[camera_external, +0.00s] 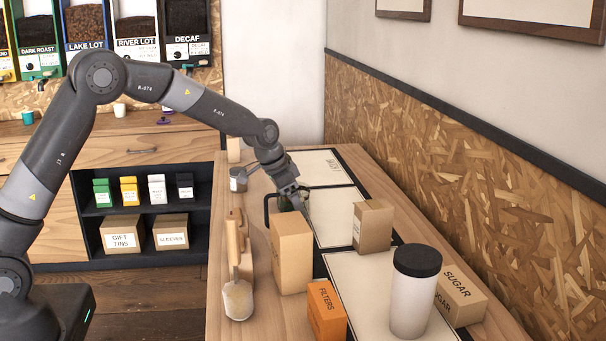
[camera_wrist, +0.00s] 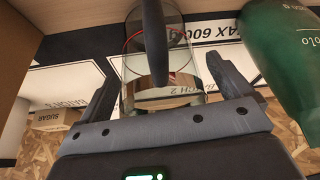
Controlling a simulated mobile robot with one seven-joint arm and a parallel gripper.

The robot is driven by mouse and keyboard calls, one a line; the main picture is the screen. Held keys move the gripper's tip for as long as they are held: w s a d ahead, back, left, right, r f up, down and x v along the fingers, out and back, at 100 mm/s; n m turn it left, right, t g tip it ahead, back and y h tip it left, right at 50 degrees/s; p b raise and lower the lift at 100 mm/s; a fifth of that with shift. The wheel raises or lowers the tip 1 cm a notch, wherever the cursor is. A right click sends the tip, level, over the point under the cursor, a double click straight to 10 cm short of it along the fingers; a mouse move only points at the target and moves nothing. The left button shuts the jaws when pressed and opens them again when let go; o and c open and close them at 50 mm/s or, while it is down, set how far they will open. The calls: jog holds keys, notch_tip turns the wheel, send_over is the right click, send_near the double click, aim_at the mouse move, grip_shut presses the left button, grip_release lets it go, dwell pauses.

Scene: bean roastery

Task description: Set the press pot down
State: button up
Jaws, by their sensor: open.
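The press pot shows in the wrist view as a clear glass cylinder (camera_wrist: 183,45) with a red line and a dark upright handle (camera_wrist: 153,40). My gripper (camera_wrist: 165,78) is open, with one finger on each side of the handle and pot. No finger visibly closes on it. In the external view my gripper (camera_external: 296,196) is low over the bench, behind the tall tan box. A black handle loop (camera_external: 267,208) shows beside it, probably the pot's; the rest of the pot is mostly hidden. Whether its base rests fully on the surface cannot be told.
A green container (camera_wrist: 285,55) stands close at right in the wrist view. The tall tan box (camera_external: 292,252), a scoop (camera_external: 238,298), an orange filters box (camera_external: 326,310), a black-lidded canister (camera_external: 414,295) and a small box (camera_external: 373,227) crowd the bench. The far label panel (camera_external: 318,168) looks clear.

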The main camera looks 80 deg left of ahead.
jog(key=a+v, duration=0.1)
jog(key=v, duration=1.1)
jog(key=s+d+r, duration=0.5)
jog(key=d+r, duration=0.1)
jog(key=d, duration=0.5)
jog(key=s+d+r+m, duration=0.2)
jog(key=s+d+r, duration=0.1)
jog(key=s+d, duration=1.5)
jog(key=s+d+f+t, duration=0.1)
jog(key=s+f, duration=0.3)
jog(key=s, duration=0.6)
jog(key=shift+s+d+h, duration=0.15)
jog(key=shift+d+h, duration=0.25)
jog(key=shift+d, duration=0.2)
jog(key=shift+o, duration=0.6)
